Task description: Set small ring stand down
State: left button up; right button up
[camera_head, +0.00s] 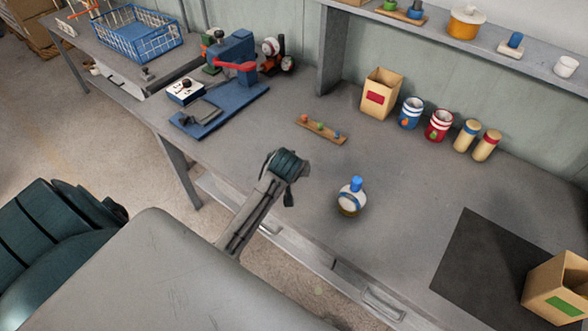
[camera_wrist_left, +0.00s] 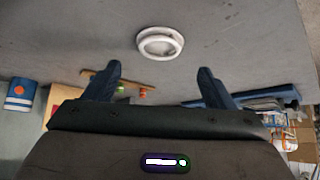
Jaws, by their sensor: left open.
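A small white ring stand (camera_wrist_left: 160,43) lies flat on the grey table, seen in the left wrist view. It appears empty and rests beyond the fingertips, clear of both. My left gripper (camera_wrist_left: 160,82) is open, with a dark blue finger on each side and nothing between them. In the head view my left gripper (camera_head: 283,176) is over the front middle of the table, and the ring stand cannot be made out there. My right gripper is not in view.
A round flask with a blue top (camera_head: 350,198) stands right of my gripper. A wooden strip with coloured balls (camera_head: 321,129) lies behind. A cardboard box (camera_head: 381,94) and several cans stand along the back. A blue press (camera_head: 232,55) stands back left. A dark mat (camera_head: 482,265) lies right.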

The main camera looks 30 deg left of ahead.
pick_arm(q)
jog(key=shift+w+a+f, duration=0.1)
jog(key=shift+f, duration=0.1)
jog(key=shift+p+x, duration=0.75)
jog(key=shift+x, duration=1.35)
jog(key=shift+w+f+p, duration=0.1)
jog(key=shift+f+p, duration=0.2)
jog(key=shift+f, duration=0.2)
jog(key=c, duration=0.6)
jog(key=shift+c, duration=1.9)
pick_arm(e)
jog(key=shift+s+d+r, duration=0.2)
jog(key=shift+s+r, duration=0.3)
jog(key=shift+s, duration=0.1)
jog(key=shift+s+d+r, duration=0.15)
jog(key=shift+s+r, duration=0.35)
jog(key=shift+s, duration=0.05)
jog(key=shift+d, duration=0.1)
